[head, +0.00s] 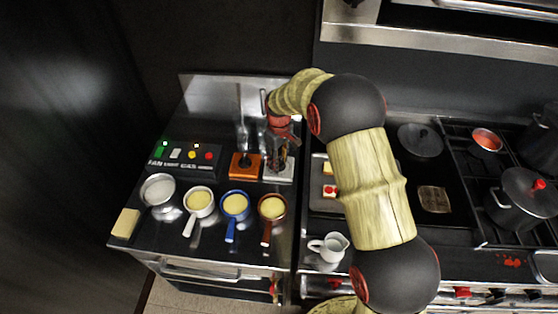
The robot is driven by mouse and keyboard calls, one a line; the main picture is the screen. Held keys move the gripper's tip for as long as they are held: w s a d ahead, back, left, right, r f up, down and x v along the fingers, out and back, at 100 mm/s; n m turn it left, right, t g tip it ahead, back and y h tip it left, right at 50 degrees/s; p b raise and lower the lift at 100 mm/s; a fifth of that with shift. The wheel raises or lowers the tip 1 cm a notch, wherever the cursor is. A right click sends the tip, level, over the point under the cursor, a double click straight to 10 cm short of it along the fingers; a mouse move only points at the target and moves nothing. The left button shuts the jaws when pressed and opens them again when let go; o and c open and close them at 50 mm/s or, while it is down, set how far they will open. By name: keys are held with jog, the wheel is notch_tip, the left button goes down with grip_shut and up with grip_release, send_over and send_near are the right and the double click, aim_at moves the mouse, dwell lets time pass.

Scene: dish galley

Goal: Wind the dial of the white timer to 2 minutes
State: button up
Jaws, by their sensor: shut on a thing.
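The white timer (279,174) is a pale square block on the steel counter, at the right end of the counter's back part. My gripper (279,157) points down at it from above, its fingers shut at the top of the timer, where the dial sits. The fingers cover the dial, so its marks and setting cannot be read. An orange timer (240,172) with a dark dial on top stands just left of the white one, close to my gripper.
Several small pans, including a blue pan (235,206) and a brown pan (271,208), stand in front of the timers. A black switch panel (185,159) is at the left. A white jug (329,247) stands front right. The stove (465,200) is further right.

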jog(key=o, duration=1.2)
notch_tip(320, 180, up, 12)
jog(key=shift+c, duration=0.3)
